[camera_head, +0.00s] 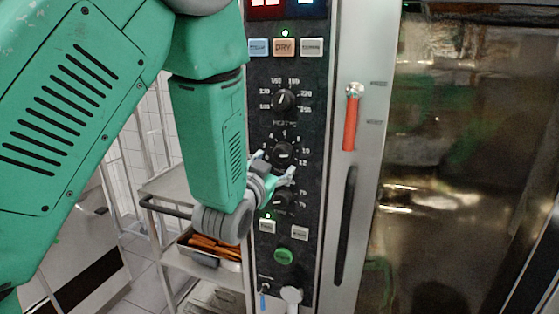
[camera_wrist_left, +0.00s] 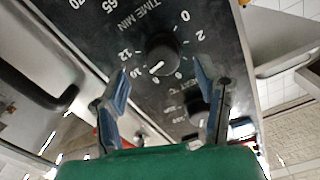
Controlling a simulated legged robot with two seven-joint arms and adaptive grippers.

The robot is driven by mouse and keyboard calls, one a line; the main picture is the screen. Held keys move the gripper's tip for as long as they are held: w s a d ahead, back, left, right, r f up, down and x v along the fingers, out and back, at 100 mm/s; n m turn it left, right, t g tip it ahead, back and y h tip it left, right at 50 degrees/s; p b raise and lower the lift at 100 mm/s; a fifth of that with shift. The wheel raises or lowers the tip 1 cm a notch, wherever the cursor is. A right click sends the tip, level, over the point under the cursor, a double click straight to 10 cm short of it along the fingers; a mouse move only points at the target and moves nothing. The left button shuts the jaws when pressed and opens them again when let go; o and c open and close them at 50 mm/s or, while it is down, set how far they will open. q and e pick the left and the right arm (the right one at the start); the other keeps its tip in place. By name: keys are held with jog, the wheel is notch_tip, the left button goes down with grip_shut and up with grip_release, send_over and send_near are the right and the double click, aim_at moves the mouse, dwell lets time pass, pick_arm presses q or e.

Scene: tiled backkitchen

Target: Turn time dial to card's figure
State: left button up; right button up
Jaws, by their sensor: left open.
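The time dial (camera_head: 283,154) is a round black knob, the middle one of three on the dark oven panel. In the left wrist view the time dial (camera_wrist_left: 163,55) sits under the printed words TIME MIN. Its white mark points to the lower left there, roughly towards 10; I cannot read it exactly. My left gripper (camera_head: 274,164) is open just in front of the dial, and its arm hides part of the panel's left side. In the left wrist view the left gripper (camera_wrist_left: 161,68) has one blue-tipped finger on each side of the knob; contact is unclear. I see no card. My right gripper is out of view.
The heat dial (camera_head: 285,100) is above and a lower dial (camera_head: 282,199) is close beneath my gripper. A green button (camera_head: 284,256) is lower down. A red-handled lever (camera_head: 351,118) and glass oven door (camera_head: 470,150) are at right. A tray of orange food (camera_head: 212,246) stands left.

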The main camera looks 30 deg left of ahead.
pick_arm(q)
jog(key=shift+v, duration=1.45)
